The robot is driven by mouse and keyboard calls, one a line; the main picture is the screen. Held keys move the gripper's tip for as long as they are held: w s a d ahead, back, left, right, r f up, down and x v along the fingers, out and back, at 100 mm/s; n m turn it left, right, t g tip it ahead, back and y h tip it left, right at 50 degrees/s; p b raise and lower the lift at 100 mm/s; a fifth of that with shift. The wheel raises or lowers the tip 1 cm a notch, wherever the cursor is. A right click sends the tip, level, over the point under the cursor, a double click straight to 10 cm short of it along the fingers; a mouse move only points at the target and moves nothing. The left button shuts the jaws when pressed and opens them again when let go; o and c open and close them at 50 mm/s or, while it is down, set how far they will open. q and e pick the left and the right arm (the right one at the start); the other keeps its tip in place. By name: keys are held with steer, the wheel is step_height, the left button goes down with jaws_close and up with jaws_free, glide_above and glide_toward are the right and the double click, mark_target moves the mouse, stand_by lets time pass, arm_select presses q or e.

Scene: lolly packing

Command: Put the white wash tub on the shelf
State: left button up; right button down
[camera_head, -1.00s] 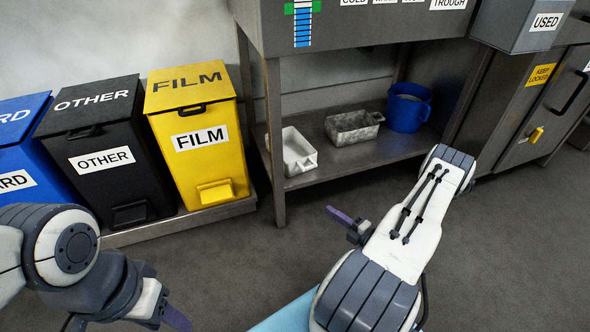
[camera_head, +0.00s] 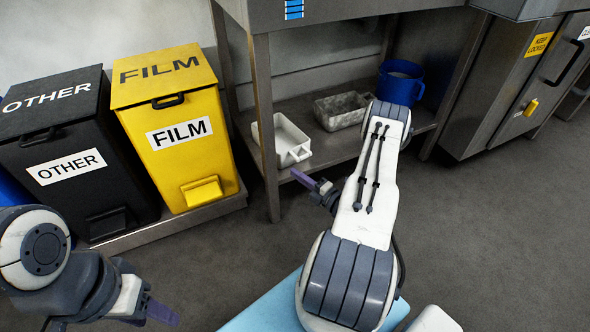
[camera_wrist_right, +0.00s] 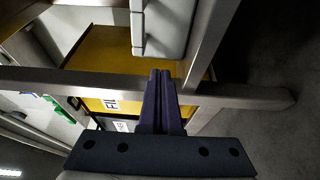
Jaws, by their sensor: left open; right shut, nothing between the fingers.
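The white wash tub (camera_head: 292,143) rests on the low shelf (camera_head: 338,148) under the steel trough unit, near the shelf's front left corner. It also shows in the right wrist view (camera_wrist_right: 160,30), just beyond the fingertips. My right gripper (camera_head: 296,174) is in front of the tub, by the shelf's front edge. In the right wrist view its purple fingers (camera_wrist_right: 159,78) are together with nothing between them. I cannot tell whether they touch the tub. My left gripper (camera_head: 108,321) is open and empty at the bottom left, far from the tub.
A grey metal tray (camera_head: 342,110) and a blue bucket (camera_head: 401,82) stand further right on the shelf. A steel leg (camera_head: 265,125) stands beside the tub. A yellow FILM bin (camera_head: 180,130) and a black OTHER bin (camera_head: 72,155) stand at left. Floor at right is clear.

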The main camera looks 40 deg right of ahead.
mark_target(288, 159)
steer(key=w, duration=0.1)
steer(key=w+d+b, duration=0.2)
steer(key=w, duration=0.1)
steer(key=shift+f, duration=0.1)
steer(key=shift+w+d, duration=0.1)
steer(key=shift+d, duration=0.05)
steer(key=shift+w+d+b, duration=0.3)
steer(key=shift+w+d, duration=0.3)
steer(key=shift+w, duration=0.2)
steer(key=shift+w+d+b, duration=0.25)
steer(key=shift+w+d, duration=0.35)
steer(key=shift+w, duration=0.15)
